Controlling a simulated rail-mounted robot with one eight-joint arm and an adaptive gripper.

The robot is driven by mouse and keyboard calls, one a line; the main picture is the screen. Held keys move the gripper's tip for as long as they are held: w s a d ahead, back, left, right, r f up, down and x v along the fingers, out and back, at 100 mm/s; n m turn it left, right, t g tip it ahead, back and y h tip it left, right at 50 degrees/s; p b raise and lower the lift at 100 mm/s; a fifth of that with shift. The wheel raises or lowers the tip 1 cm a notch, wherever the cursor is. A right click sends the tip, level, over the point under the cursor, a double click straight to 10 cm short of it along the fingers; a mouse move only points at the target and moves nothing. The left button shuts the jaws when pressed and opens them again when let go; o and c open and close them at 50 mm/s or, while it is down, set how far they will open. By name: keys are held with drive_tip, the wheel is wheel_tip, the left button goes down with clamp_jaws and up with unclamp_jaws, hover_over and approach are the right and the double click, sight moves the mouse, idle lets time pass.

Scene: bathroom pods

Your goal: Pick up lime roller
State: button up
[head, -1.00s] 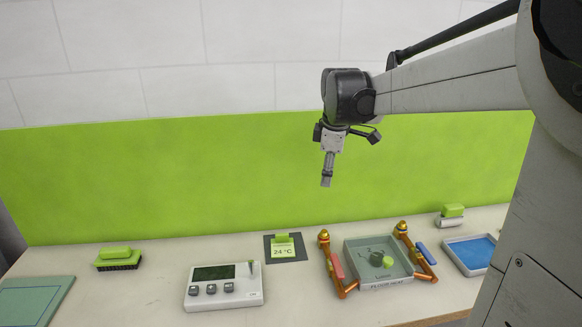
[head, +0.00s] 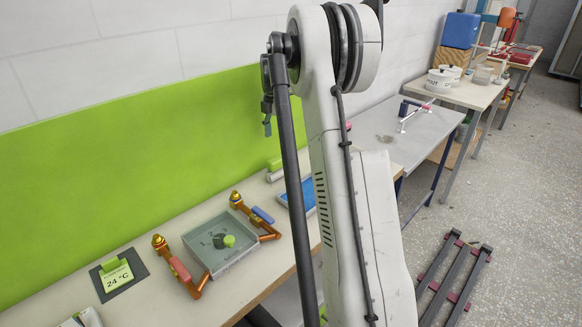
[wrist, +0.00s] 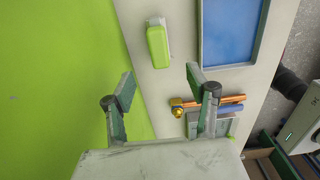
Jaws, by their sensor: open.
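The lime roller (wrist: 157,48) has a lime-green handle and a white roller part. In the wrist view it lies on the pale bench top beside the green wall panel. My gripper (wrist: 160,76) is open, its two fingers apart with nothing between them. The roller lies just beyond the fingertips, roughly in line with the gap. In the head view the roller (head: 274,170) sits at the bench's back edge, partly hidden by my arm. My gripper (head: 267,122) is above it there, and its fingers show small.
A blue-filled tray (wrist: 232,30) lies right of the roller in the wrist view. A 24 °C card (head: 116,277) lies farther left. The green wall (wrist: 50,90) is close.

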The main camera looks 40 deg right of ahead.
sight(277, 167)
drive_tip(key=shift+d+f, duration=0.2)
drive_tip(key=shift+f, duration=0.2)
wheel_tip(277, 167, down, 7)
drive_tip(key=shift+a+r, duration=0.15)
drive_tip(key=shift+w+f+p, duration=0.1)
drive_tip(key=shift+f+p, duration=0.3)
drive_tip(key=shift+f, duration=2.75)
drive_tip(key=c, duration=1.3)
wheel_tip(277, 167, up, 10)
drive_tip(key=shift+r, duration=0.1)
clamp_jaws()
drive_tip(key=o, duration=0.6)
unclamp_jaws()
clamp_jaws()
